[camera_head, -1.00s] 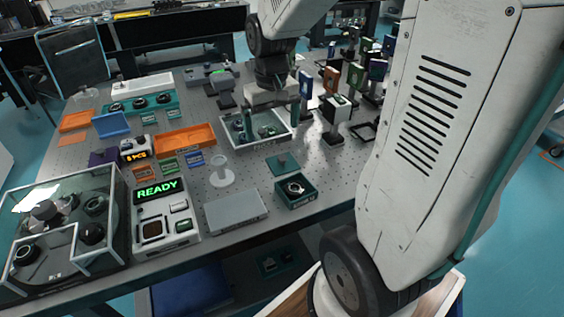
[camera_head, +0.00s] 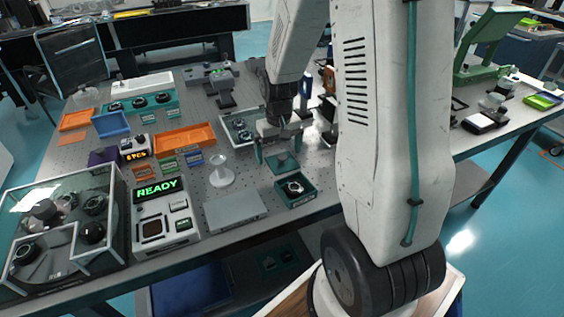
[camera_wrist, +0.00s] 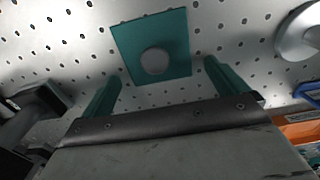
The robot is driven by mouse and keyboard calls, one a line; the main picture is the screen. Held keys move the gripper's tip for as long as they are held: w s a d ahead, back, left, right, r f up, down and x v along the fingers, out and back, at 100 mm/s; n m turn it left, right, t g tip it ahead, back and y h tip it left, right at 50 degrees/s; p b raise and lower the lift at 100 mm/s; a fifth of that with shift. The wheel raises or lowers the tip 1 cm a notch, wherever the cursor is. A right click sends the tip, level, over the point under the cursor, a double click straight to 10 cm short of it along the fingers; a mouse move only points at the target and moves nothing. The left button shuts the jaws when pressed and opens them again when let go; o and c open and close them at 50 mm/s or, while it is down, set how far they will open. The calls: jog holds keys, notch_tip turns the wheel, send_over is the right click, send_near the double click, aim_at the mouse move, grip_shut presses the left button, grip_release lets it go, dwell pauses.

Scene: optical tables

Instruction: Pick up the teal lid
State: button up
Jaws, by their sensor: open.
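The teal lid (camera_head: 283,161) is a flat square plate with a round grey knob. It lies on the perforated table top, behind the small teal box (camera_head: 296,189), which is open and holds a round part. In the wrist view the lid (camera_wrist: 178,32) lies just ahead of my gripper (camera_wrist: 160,85), roughly centred between the two teal fingers. My gripper (camera_head: 280,150) is open and empty, over or close by the lid in the head view. I cannot tell its exact height above it.
A white round stand (camera_head: 222,176) is left of the lid, and a grey flat box (camera_head: 236,211) is in front of it. A white-rimmed tray (camera_head: 232,134) stands behind. Orange tray (camera_head: 184,139) and READY device (camera_head: 163,215) are further left.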

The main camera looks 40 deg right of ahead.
jog(key=c, duration=1.1)
jog(key=shift+r, duration=0.1)
